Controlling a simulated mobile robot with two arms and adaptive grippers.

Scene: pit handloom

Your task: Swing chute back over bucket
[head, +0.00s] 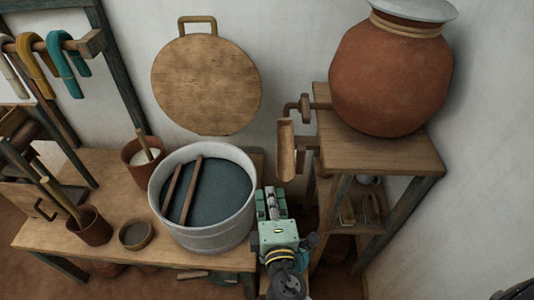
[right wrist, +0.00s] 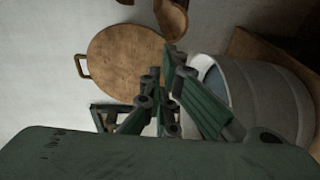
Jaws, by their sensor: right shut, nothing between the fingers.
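The chute (head: 286,150) is a short wooden trough below the spout of the clay pot. It points toward the camera and lies right of the bucket's rim, not over the bucket. The bucket (head: 218,238) is pale grey, holds dark liquid, and has two sticks across it. My right gripper (head: 270,202) is shut and empty, between the bucket's right side and the pot stand, nearer the camera than the chute. In the right wrist view its fingers (right wrist: 163,78) show beside the bucket (right wrist: 272,95), with the chute (right wrist: 172,18) beyond them, apart. My left gripper is not in view.
The clay pot (head: 388,80) stands on a wooden stand (head: 380,155) at right. A round board (head: 206,85) hangs on the wall. Cups and a small bowl (head: 136,235) stand on the bench (head: 120,190) left of the bucket. Coloured yarn hanks (head: 65,68) hang at upper left.

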